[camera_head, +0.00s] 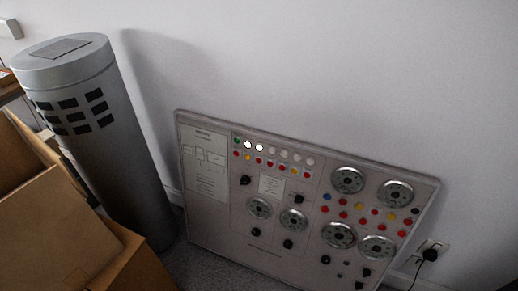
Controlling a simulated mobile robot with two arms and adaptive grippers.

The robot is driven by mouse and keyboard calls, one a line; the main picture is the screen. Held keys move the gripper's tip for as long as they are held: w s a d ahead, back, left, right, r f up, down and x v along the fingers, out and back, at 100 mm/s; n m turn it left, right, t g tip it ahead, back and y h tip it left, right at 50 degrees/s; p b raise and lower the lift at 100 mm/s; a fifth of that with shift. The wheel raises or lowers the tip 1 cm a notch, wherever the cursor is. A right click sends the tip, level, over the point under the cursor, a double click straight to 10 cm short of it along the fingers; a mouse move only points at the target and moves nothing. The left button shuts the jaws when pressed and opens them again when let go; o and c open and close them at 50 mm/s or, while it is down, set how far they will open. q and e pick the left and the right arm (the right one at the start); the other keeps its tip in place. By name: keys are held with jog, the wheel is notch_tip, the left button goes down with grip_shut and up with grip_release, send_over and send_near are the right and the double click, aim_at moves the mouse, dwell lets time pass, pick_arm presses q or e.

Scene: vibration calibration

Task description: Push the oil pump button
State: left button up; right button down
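A grey control panel (222,222) leans against the wall in the head view. It carries several round dials, black knobs, and rows of small coloured buttons. One row at the upper middle has a green button (237,141) and bright white lights (248,145). Below it is a row of red and yellow buttons (259,161). More red, yellow and blue buttons (343,215) sit between the dials on the right. The labels are too small to read, so I cannot tell which one is the oil pump button. Neither gripper is in view.
A tall grey cylinder (118,150) with black square patches stands left of the panel. Open cardboard boxes (60,225) fill the lower left. A wall socket with a black plug (430,254) is at the lower right. Some carpet (190,262) shows before the panel.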

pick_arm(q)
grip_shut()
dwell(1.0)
